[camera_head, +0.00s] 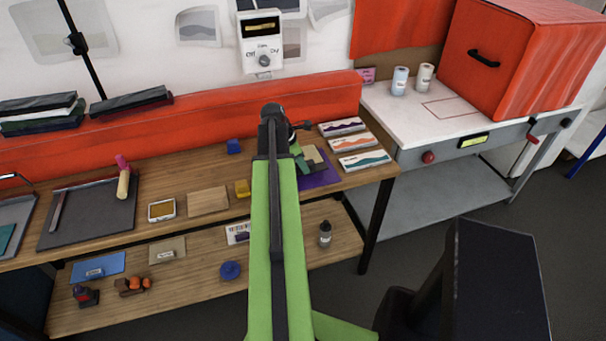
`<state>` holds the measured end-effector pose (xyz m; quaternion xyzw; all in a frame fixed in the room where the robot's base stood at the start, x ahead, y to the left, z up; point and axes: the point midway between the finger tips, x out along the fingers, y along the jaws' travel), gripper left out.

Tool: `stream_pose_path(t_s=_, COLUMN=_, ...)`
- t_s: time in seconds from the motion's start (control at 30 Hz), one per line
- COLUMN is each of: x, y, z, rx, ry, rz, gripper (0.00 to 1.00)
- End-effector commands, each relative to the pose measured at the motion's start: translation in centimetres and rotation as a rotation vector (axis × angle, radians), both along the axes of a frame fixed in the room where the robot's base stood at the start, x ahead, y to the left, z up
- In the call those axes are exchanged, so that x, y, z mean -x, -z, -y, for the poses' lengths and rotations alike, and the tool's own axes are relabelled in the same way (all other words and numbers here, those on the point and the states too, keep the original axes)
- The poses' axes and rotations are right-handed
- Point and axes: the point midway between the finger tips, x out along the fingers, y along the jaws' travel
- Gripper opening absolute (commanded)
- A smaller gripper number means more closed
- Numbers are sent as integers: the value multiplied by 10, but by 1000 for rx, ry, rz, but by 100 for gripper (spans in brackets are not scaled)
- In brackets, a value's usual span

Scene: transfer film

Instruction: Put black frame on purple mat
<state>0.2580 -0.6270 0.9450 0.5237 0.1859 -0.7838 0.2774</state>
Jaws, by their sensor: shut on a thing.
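The purple mat (324,178) lies on the upper wooden shelf near its right end, partly covered by my arm and gripper. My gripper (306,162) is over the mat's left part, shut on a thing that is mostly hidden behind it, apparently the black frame. A tan patch (315,155) shows beside the fingers; I cannot tell whether it belongs to the held thing. I cannot tell whether the held thing touches the mat.
Several printed cards (358,143) lie right of the mat. A yellow block (242,188), a wooden board (208,201) and a blue block (233,146) lie to the left. A red raised back panel (190,127) runs behind. A white bench (420,112) stands at the right.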

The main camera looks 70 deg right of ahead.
Motion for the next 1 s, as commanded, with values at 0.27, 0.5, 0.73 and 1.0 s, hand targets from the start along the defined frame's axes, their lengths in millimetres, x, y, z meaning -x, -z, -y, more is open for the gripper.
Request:
stream_pose_path(t_s=0.27, x=0, y=41, z=-1, rx=0, ry=0, rz=0, gripper=0)
stream_pose_path(t_s=0.5, x=0, y=39, z=-1, rx=0, ry=-1, rz=0, gripper=0)
stream_pose_path(t_s=0.73, x=0, y=42, z=-1, rx=0, ry=-1, rz=0, gripper=35)
stream_pose_path(t_s=1.0, x=0, y=42, z=-1, rx=0, ry=-2, rz=0, gripper=50)
